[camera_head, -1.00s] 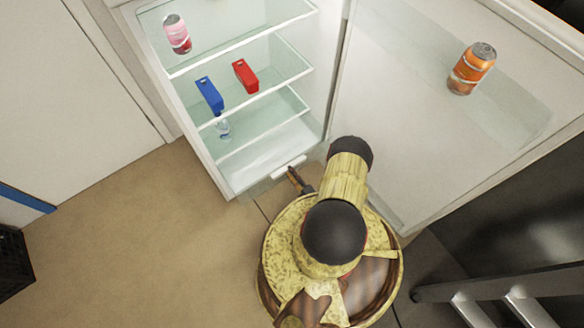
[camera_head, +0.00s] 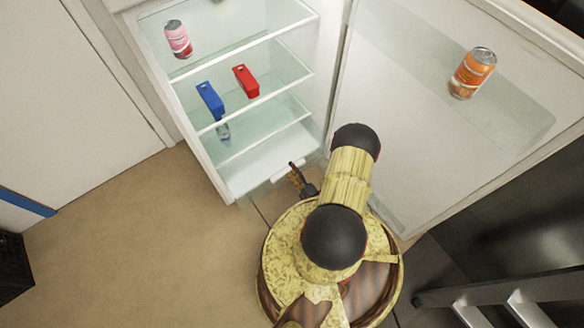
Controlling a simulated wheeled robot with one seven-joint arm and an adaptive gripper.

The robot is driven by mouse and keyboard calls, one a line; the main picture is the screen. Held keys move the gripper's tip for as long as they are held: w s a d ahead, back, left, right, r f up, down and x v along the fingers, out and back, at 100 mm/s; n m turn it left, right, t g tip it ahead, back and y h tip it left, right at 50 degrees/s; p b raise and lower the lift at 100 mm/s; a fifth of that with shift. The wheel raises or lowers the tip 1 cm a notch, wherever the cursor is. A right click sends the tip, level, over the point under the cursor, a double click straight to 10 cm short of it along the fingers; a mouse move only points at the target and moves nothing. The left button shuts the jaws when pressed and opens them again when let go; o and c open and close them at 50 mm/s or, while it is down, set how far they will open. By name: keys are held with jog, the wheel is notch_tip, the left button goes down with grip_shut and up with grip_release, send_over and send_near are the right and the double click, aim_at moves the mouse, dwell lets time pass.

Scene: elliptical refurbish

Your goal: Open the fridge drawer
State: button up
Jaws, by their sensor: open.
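The fridge (camera_head: 222,186) stands open at the upper middle. Its drawer (camera_head: 268,168) is the pale compartment at the bottom, below the glass shelves. A small white handle (camera_head: 280,175) shows at the drawer's front edge. My gripper (camera_head: 293,168) is low in front of the fridge, just right of the handle, with its brown fingers pointing up toward the drawer. It is open and looks empty. I cannot tell whether a finger touches the handle or the drawer. My arm hides part of the area between the drawer and the door.
The open fridge door (camera_head: 400,120) spans the right, with an orange can (camera_head: 472,73) on it. On the shelves are a pink can (camera_head: 178,38), a blue box (camera_head: 210,98), a red box (camera_head: 246,82) and a bottle (camera_head: 223,131). Brown floor (camera_head: 160,240) is clear at left.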

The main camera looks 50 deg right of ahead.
jog(key=shift+r, duration=0.6)
jog(key=c, duration=0.5)
jog(key=shift+r, duration=0.85)
